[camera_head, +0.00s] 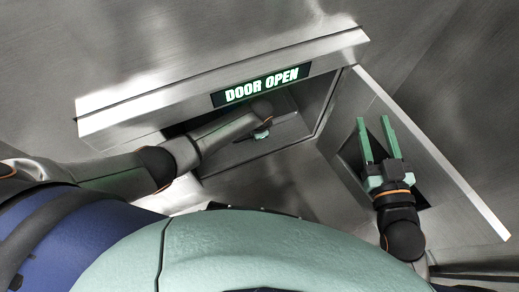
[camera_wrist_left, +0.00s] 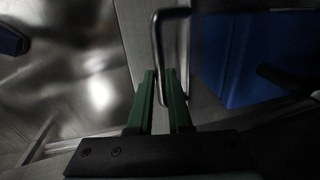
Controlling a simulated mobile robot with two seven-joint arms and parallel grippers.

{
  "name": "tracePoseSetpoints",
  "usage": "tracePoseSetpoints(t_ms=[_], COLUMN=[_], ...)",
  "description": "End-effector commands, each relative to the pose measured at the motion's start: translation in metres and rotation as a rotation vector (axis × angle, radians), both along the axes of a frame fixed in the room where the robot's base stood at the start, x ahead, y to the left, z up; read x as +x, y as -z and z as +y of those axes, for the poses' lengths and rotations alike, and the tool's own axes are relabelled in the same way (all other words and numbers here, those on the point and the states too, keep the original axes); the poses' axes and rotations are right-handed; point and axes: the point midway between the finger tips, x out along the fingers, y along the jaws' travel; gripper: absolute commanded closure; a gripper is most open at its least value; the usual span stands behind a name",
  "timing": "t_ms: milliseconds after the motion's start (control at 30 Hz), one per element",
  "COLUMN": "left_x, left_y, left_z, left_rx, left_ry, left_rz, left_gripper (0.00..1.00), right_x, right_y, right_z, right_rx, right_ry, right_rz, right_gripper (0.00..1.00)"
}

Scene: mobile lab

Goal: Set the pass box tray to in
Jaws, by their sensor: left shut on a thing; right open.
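The pass box (camera_head: 140,108) is a steel box in the wall with a lit "DOOR OPEN" sign (camera_head: 262,86). Its door (camera_head: 440,165) stands open to the right. My left arm reaches into the opening, where the grey tray (camera_head: 238,153) partly shows behind it. My left gripper (camera_head: 262,133) is mostly hidden by its own arm. In the left wrist view, its green fingers (camera_wrist_left: 163,75) are shut on a thin metal handle (camera_wrist_left: 157,45). My right gripper (camera_head: 374,122) is open and empty in front of the door's inner face.
The open door's edge runs close beside my right gripper. The opening's frame surrounds my left forearm. In the left wrist view, a dark blue block-like surface (camera_wrist_left: 240,60) lies right of the handle. Bare steel wall fills the rest.

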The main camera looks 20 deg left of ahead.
Motion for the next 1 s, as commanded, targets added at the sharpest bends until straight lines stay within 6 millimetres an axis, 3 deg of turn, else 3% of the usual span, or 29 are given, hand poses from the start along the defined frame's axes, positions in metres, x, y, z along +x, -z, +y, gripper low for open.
tracePoseSetpoints(t_ms=[333, 367, 600, 1000], left_x=[0.0, 0.0, 0.0005, -0.0065], left_y=[0.0008, 0.0008, 0.0003, -0.0002], left_z=[0.0025, 0.0025, 0.0019, -0.0044], left_rx=[0.002, 0.002, 0.0, -0.001], left_ry=[-0.001, -0.001, -0.001, 0.002], left_rz=[0.009, 0.009, 0.006, 0.007], left_gripper=[1.0, 0.81, 0.54, 0.53], right_x=[0.0005, 0.0004, 0.0005, -0.0001], right_y=[-0.0044, -0.0043, -0.0041, -0.0051], right_z=[0.0001, 0.0, -0.0001, 0.0002], right_rx=[-0.001, -0.001, 0.0, -0.001], right_ry=[-0.001, -0.001, -0.001, -0.001], right_rz=[-0.016, -0.016, -0.015, -0.011], right_gripper=[0.53, 0.53, 0.53, 0.53])
